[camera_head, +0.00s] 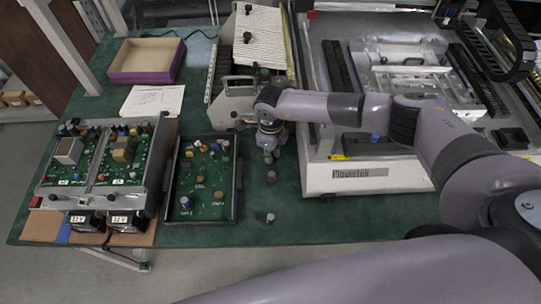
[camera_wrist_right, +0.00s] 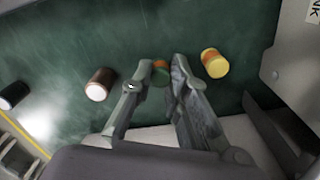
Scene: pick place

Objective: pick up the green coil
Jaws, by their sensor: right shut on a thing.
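The green coil (camera_wrist_right: 161,68), green with an orange-brown part, shows between the fingertips of my right gripper (camera_wrist_right: 160,82) in the wrist view. The fingers are shut on it and hide part of it. In the head view my right gripper (camera_head: 268,150) points down over the green table, between the dark tray and the plotter. The coil cannot be made out there. Whether it touches the table is not clear. My left gripper is not in view.
In the wrist view a yellow-orange cylinder (camera_wrist_right: 214,63) lies right of the fingers, with a brown cylinder (camera_wrist_right: 100,84) and a black one (camera_wrist_right: 14,95) to the left. The component tray (camera_head: 236,185) is left of my gripper. The plotter (camera_head: 405,178) is right. Front table is fairly clear.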

